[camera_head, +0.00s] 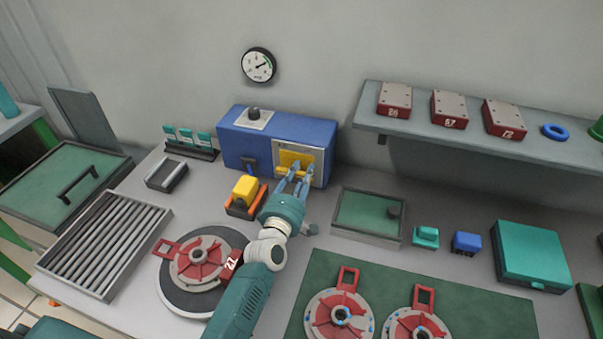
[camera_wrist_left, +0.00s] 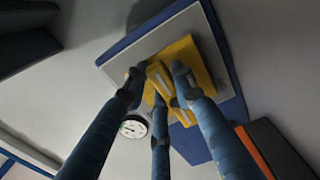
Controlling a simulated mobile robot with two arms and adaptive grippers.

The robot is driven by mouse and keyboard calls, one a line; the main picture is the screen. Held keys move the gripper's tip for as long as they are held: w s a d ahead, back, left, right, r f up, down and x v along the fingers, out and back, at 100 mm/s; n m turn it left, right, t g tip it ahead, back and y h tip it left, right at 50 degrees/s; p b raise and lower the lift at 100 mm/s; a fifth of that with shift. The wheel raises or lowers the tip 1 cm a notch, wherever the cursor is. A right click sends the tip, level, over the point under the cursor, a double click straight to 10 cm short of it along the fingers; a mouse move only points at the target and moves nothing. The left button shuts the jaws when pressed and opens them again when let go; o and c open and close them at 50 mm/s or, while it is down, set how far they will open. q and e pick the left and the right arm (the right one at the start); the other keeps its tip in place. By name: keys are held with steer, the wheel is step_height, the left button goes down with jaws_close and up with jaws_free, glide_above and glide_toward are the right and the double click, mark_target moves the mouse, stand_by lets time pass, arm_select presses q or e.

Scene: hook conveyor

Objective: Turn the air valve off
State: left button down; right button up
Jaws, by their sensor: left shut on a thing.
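The air valve is a yellow handle (camera_wrist_left: 161,82) on a yellow plate (camera_wrist_left: 187,58), set in a pale panel on the front of a blue box (camera_head: 235,143). In the head view the yellow plate (camera_head: 291,156) shows behind my fingers. My left gripper (camera_head: 298,172) reaches up to the box front. Its three blue fingers close around the yellow handle, shown in the wrist view (camera_wrist_left: 158,85). The handle lies slanted between the fingertips there. The fingers hide part of the handle in the head view. My right gripper is not in view.
A round gauge (camera_head: 258,64) hangs on the wall above. A black knob (camera_head: 254,113) is on the box top. A yellow block on an orange base (camera_head: 241,204) stands just left of my gripper. A red fixture (camera_head: 200,260) on a round turntable lies beside my forearm.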

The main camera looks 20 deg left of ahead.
mark_target(301, 177)
arm_select(q)
steer(key=shift+f, duration=0.1)
steer(key=c, duration=1.4)
jaws_free()
steer(key=s, duration=0.6)
steer(key=shift+s, duration=0.3)
steer(key=shift+s+a, duration=0.1)
steer(key=shift+s, duration=0.4)
